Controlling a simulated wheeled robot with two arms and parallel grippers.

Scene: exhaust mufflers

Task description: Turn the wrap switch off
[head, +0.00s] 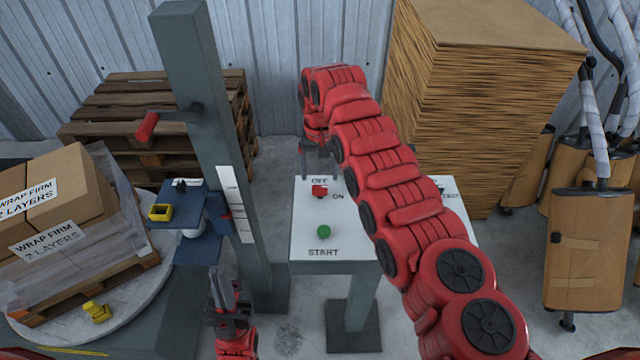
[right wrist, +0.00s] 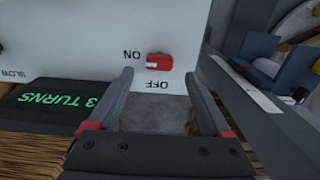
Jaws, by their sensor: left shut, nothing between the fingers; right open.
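The wrap switch is a red knob (head: 319,191) on the white top of the control panel (head: 303,222), between the printed OFF and ON labels. In the right wrist view the knob (right wrist: 159,62) lies sideways, its white mark at the end towards ON. My right gripper (head: 319,168) is open over the panel's far edge near OFF. In the right wrist view its fingertips (right wrist: 159,75) are apart, with the knob just beyond the gap between them. I see no contact. My left gripper (head: 221,278) is shut and empty, low and left of the panel.
A green START button (head: 323,232) is on the panel, nearer me. A grey mast (head: 200,100) with a red-handled crank stands left. A turntable (head: 130,310) carries wrapped boxes on a pallet. A cardboard stack (head: 480,110) stands behind right. My right arm hides the panel's right part.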

